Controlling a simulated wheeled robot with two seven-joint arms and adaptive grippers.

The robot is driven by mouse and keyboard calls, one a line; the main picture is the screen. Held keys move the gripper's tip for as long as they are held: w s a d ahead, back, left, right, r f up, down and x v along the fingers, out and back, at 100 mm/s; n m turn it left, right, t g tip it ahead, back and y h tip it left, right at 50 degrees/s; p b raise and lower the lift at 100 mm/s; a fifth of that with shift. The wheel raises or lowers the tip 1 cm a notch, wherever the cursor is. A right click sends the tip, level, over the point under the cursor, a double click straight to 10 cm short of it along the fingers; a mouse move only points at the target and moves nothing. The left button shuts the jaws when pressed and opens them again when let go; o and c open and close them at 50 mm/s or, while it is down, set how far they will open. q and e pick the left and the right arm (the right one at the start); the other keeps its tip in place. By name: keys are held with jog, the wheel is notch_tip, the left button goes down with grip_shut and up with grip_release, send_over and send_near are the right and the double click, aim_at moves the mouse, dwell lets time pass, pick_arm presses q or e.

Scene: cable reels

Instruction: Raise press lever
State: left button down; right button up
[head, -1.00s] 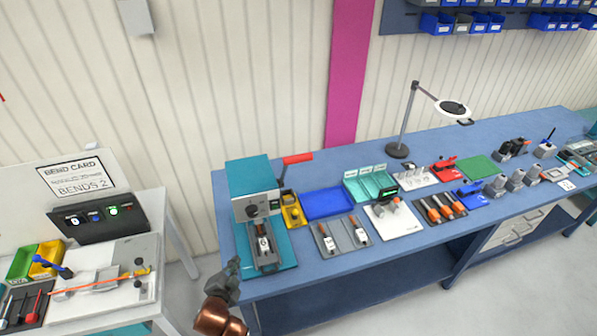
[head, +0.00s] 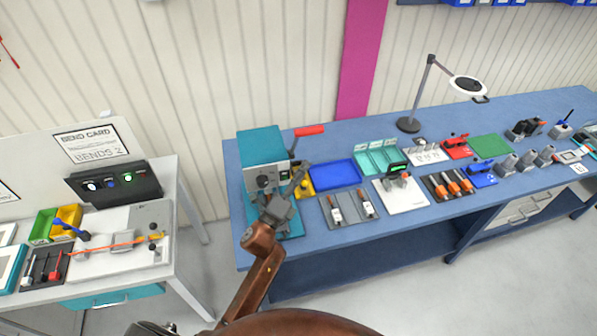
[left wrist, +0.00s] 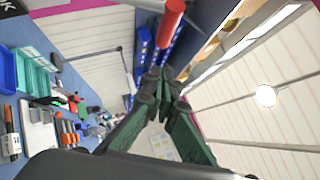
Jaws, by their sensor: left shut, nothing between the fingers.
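The teal press (head: 262,152) stands at the left end of the blue workbench. Its lever, with a red handle (head: 309,130), sticks out to the right from the press's upper side, angled slightly up. My left gripper (head: 304,170) is in front of the press, below the red handle, and covers part of the press front and base. In the left wrist view the gripper (left wrist: 160,75) is shut and empty, and the red handle (left wrist: 172,22) shows just beyond the fingertips, seemingly apart from them. My right gripper is not in view.
A blue tray (head: 334,173), teal bins (head: 378,160) and a grey tray (head: 347,211) lie right of the press. A magnifier lamp (head: 467,87) stands at the back. A bending table (head: 120,285) is at the left, with a floor gap between.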

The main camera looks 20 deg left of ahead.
pick_arm(q)
jog(key=w+r+p, duration=0.3)
jog(key=w, duration=0.4)
jog(key=shift+a+r, duration=0.3)
jog(key=shift+a, duration=0.1)
jog(key=shift+w, duration=0.15)
